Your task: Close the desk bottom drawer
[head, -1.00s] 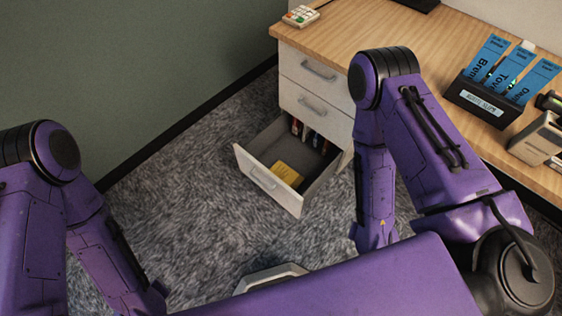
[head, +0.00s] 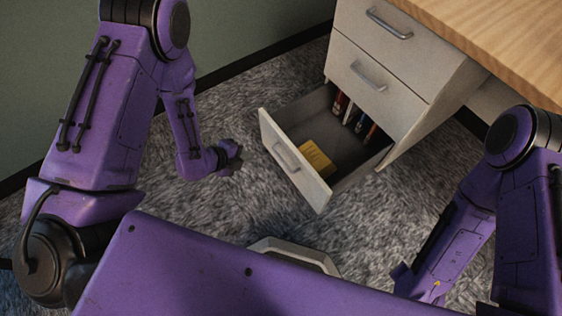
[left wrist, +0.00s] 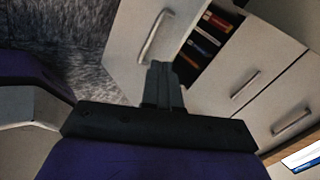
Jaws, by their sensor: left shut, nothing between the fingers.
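The desk's bottom drawer (head: 294,160) is pulled well out, its white front turned toward me with a bar handle (head: 286,157). A yellow item (head: 317,159) and several files lie inside. In the left wrist view the drawer front (left wrist: 142,48) and its handle (left wrist: 153,37) show just beyond the fingers. My left gripper (head: 234,160) is shut and empty, a short way left of the drawer front in the head view; its fingers also show in the left wrist view (left wrist: 161,82). My right arm is at the right, with its fingers not visible.
The two drawers above, the upper (head: 388,28) and the middle (head: 374,78), are shut. The wooden desk top (head: 500,40) is at the upper right. Grey carpet (head: 235,215) lies clear around the drawer. A green wall stands behind.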

